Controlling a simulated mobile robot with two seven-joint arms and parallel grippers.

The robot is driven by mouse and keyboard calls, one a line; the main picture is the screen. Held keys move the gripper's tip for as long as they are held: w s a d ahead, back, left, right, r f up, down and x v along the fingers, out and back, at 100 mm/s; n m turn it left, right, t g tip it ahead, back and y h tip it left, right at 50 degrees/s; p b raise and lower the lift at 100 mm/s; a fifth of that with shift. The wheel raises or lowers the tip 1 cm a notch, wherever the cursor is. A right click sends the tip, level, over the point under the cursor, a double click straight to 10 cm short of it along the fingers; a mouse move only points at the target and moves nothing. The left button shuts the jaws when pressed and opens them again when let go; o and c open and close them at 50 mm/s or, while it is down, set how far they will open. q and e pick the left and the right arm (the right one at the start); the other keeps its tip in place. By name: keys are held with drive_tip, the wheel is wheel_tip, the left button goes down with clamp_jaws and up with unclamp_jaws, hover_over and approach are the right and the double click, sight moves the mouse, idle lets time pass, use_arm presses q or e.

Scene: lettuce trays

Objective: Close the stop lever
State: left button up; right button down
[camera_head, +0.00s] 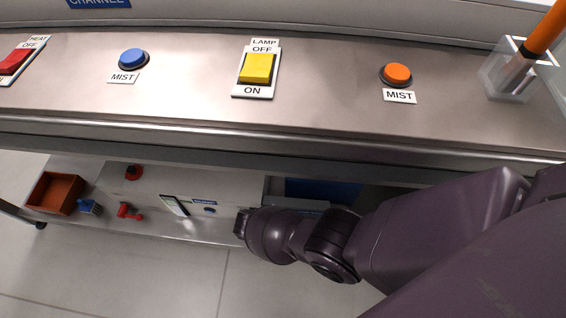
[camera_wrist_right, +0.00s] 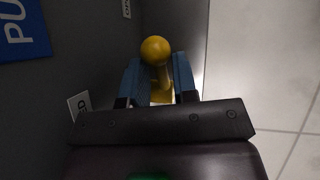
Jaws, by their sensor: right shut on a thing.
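The stop lever (camera_wrist_right: 155,50), with a round yellow knob on a yellow stem, shows in the right wrist view. My right gripper (camera_wrist_right: 159,78) has its two blue fingers on either side of the stem, just below the knob, and is shut on it. The lever's base is hidden behind the hand. In the head view my right arm reaches down below the counter, its hand (camera_head: 241,222) near the lower cabinet; the fingers and lever are hidden there. My left gripper is not in view.
A steel counter (camera_head: 320,100) overhangs the arm, with several buttons and switches on it. A clear holder (camera_head: 512,75) with an orange-handled tool stands at right. Below, an orange bin (camera_head: 55,192) and red valves (camera_head: 128,211) sit at left. Floor in front is clear.

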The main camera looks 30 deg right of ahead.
idle(0.4)
drive_tip(key=c, duration=0.9)
unclamp_jaws()
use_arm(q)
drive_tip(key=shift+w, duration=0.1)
use_arm(e)
drive_tip(key=shift+r, duration=0.1)
drive_tip(key=shift+w+a+r, duration=0.1)
drive_tip(key=shift+a+r, duration=0.1)
drive_tip(key=shift+r, duration=0.05)
use_arm(q)
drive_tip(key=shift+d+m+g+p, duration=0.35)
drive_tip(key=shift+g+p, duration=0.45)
drive_tip(key=shift+p, duration=1.05)
use_arm(e)
drive_tip(key=shift+v, duration=5)
drive_tip(key=shift+a+f, duration=0.15)
